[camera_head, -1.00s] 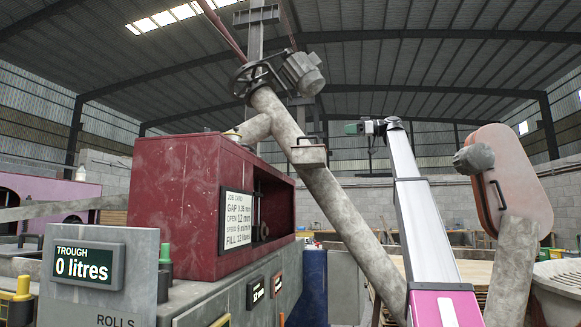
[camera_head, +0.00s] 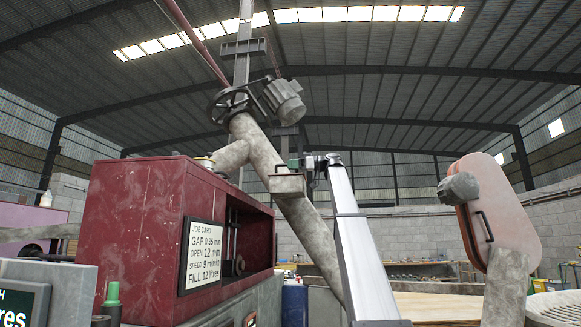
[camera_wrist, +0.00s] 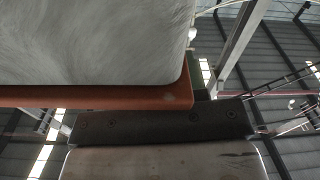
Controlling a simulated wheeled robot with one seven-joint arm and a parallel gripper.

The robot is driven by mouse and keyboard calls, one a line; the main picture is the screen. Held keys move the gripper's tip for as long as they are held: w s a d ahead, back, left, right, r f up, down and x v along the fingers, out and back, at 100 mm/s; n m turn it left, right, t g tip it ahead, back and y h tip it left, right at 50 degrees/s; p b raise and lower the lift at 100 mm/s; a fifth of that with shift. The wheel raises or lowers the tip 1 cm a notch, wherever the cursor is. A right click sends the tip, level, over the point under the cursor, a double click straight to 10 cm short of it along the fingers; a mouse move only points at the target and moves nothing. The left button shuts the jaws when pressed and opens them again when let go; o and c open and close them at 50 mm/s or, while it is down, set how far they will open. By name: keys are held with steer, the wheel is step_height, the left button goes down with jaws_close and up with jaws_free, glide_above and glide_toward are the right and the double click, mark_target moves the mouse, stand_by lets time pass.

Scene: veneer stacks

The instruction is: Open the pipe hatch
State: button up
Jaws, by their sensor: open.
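The pipe hatch is a small grey box (camera_head: 288,184) on the side of the slanting grey pipe (camera_head: 312,232) in the head view. My silver arm rises from the bottom, and my gripper (camera_head: 300,164) is at its end, just at the hatch's top edge. It is open; it partly covers the hatch's handle, and contact cannot be told. The wrist view is filled at close range by a grey surface (camera_wrist: 105,40) with an orange-red rim (camera_wrist: 95,97), above a dark bolted bar (camera_wrist: 160,124). The hatch looks closed in the head view.
A dark red cabinet (camera_head: 140,230) with a job card stands left of the pipe. A handwheel (camera_head: 232,104) and motor (camera_head: 284,100) sit above the hatch. At right is a pink panel (camera_head: 505,205) with a black handle. There is open air between my arm and that panel.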

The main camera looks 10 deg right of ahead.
steer(key=shift+w+a, duration=0.15)
steer(key=shift+a, duration=0.35)
jaws_close()
steer(key=shift+r, duration=0.1)
